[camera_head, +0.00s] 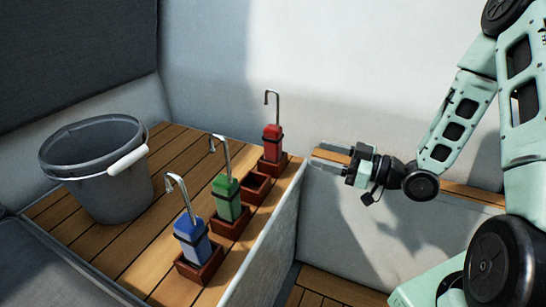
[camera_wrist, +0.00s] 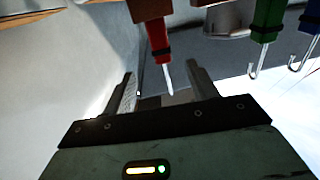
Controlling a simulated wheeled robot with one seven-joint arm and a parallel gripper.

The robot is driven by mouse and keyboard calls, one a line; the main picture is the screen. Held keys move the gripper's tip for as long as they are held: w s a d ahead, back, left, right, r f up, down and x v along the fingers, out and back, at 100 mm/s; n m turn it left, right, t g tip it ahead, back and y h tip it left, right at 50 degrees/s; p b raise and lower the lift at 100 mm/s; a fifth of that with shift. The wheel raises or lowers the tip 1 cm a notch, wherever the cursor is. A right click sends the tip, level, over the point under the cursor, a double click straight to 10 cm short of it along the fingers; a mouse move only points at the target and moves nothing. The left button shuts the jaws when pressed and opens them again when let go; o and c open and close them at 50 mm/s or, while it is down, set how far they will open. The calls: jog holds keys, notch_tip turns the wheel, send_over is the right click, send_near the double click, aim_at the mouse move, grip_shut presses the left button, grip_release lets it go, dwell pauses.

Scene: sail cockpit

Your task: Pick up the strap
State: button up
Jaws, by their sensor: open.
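No separate loose strap is clear; three hooked pieces, each with a dark band, stand upright in wooden holders. The red piece (camera_head: 272,145) is at the far end, the green piece (camera_head: 226,200) in the middle and the blue piece (camera_head: 191,242) nearest. Each has a bent metal hook on top. My gripper (camera_head: 325,157) is open and empty, to the right of the red piece and apart from it. In the wrist view, the red piece (camera_wrist: 157,38) appears inverted beyond and between the open fingers (camera_wrist: 160,72), with the green piece (camera_wrist: 266,18) and blue piece (camera_wrist: 303,20) to the right.
An empty wooden holder (camera_head: 255,188) stands between the red and green pieces. A grey bucket (camera_head: 105,185) with a white handle grip stands on the slatted wooden bench (camera_head: 165,160) at left. A pale wall rises behind the bench, and its right side drops to the floor.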

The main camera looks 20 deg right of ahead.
aim_at(266, 137)
jog(key=b+x, duration=0.2)
jog(key=x, duration=0.8)
jog(key=shift+r+b+x, duration=0.15)
jog(key=shift+b+x, duration=0.35)
jog(key=shift+x, duration=1.05)
jog(key=shift+r+b+x, duration=0.15)
jog(key=shift+b+x, duration=0.3)
jog(key=shift+x, duration=1.05)
jog(key=c, duration=1.3)
